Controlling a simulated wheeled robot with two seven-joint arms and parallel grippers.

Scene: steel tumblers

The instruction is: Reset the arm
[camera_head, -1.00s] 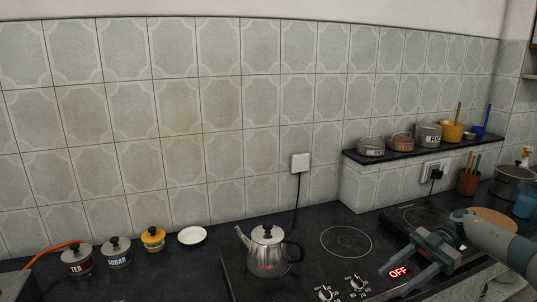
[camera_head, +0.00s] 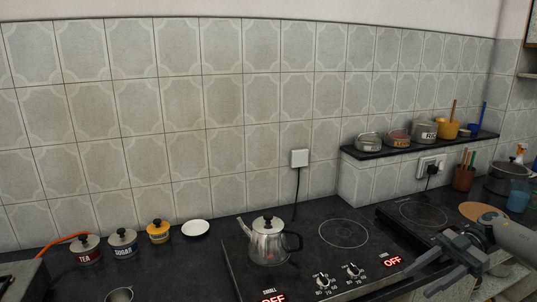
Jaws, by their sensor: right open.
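My right arm comes in from the lower right. Its gripper (camera_head: 424,278) is open and empty, its two grey fingers pointing left in front of the hob's right side. It looks clear of the kettle and the knobs. A steel tumbler (camera_head: 119,295) shows at the bottom edge, cut off by the frame. My left gripper is not in view.
A steel kettle (camera_head: 268,243) stands on the black hob (camera_head: 310,268), beside an empty ring. Tea (camera_head: 86,250), sugar (camera_head: 122,243) and yellow (camera_head: 158,231) jars and a white saucer (camera_head: 195,228) stand left. A shelf (camera_head: 365,152) holds several pots.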

